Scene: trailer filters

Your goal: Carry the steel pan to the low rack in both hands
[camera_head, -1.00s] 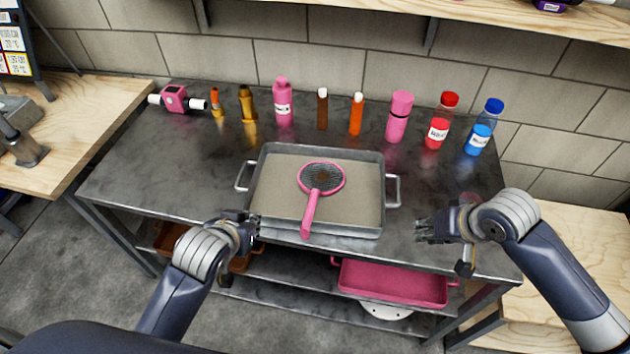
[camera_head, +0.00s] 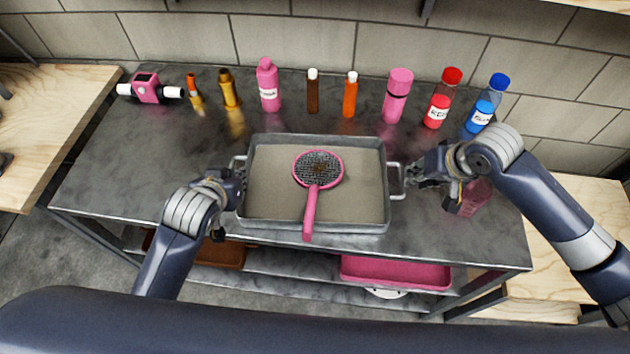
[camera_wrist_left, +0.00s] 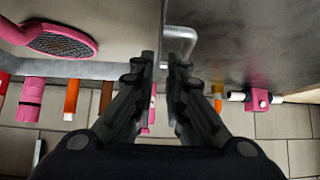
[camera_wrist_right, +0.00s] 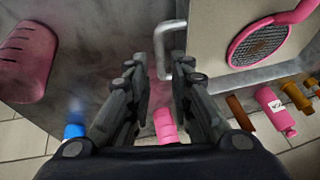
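The steel pan (camera_head: 262,224) is a shallow grey tray with a handle on each short side, resting on the dark metal table. A pink round strainer (camera_head: 318,170) lies in it, its handle over the front rim. My left gripper (camera_head: 236,184) is at the pan's left handle (camera_wrist_left: 190,42); in the left wrist view its fingers (camera_wrist_left: 162,62) are apart, overlapping the handle area, and I cannot tell if they touch. My right gripper (camera_head: 412,174) is at the right handle (camera_wrist_right: 160,52); in the right wrist view that bar shows between its parted fingers (camera_wrist_right: 158,62).
Several bottles, including a pink one (camera_head: 397,95) and a blue-capped one (camera_head: 485,105), stand along the table's back. A pink device (camera_head: 148,90) is at the back left. A pink tray (camera_head: 395,271) sits on the shelf below. Wooden surfaces flank the table.

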